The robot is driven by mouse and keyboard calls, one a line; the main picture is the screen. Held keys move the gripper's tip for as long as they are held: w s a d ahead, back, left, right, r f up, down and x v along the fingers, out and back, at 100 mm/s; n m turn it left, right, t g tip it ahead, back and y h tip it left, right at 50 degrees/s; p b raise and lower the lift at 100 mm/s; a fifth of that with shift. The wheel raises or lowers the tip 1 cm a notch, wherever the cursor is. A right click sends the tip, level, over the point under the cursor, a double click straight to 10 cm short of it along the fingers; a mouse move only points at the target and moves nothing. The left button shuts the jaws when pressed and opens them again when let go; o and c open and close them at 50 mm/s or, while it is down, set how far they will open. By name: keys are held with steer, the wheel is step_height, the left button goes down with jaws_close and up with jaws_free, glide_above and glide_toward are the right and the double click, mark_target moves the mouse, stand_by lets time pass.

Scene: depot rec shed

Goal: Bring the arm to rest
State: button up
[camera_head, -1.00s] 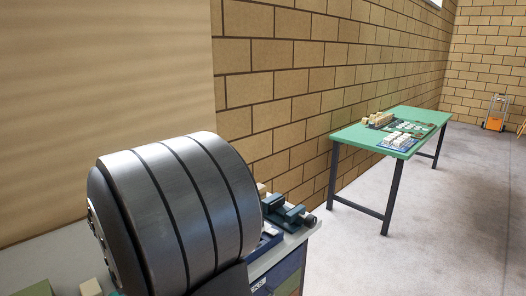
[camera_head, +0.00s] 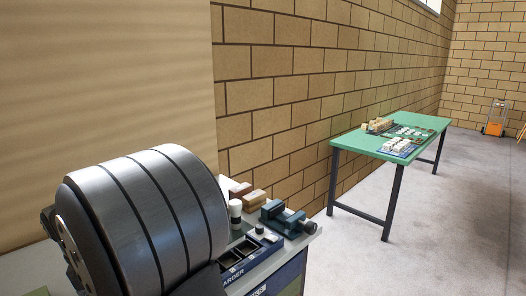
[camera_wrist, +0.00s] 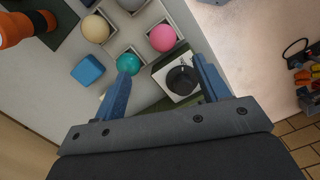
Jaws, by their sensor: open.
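My gripper (camera_wrist: 164,60) shows in the wrist view with its two blue fingers spread apart and nothing held between them. It hangs over a light worktop with a compartmented tray (camera_wrist: 148,14). Beyond and between the fingertips are a teal ball (camera_wrist: 129,62), a pink ball (camera_wrist: 163,38) and a white box with a black knob (camera_wrist: 186,88). My gripper is out of sight in the head view, where a large grey rounded part of my arm fills the lower left.
A cream ball (camera_wrist: 95,29), blue block (camera_wrist: 88,70) and orange-black tool (camera_wrist: 30,26) lie near the gripper. In the head view, a vise (camera_head: 287,217) and a charger (camera_head: 240,262) sit on the bench. A green table (camera_head: 350,142) stands beyond, with open floor around it.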

steer(key=s+a+f+n, duration=0.2)
steer(key=s+a, duration=0.7)
steer(key=a, duration=0.4)
steer(key=shift+a+f, duration=0.3)
steer(key=shift+f, duration=0.05)
stand_by(0.9)
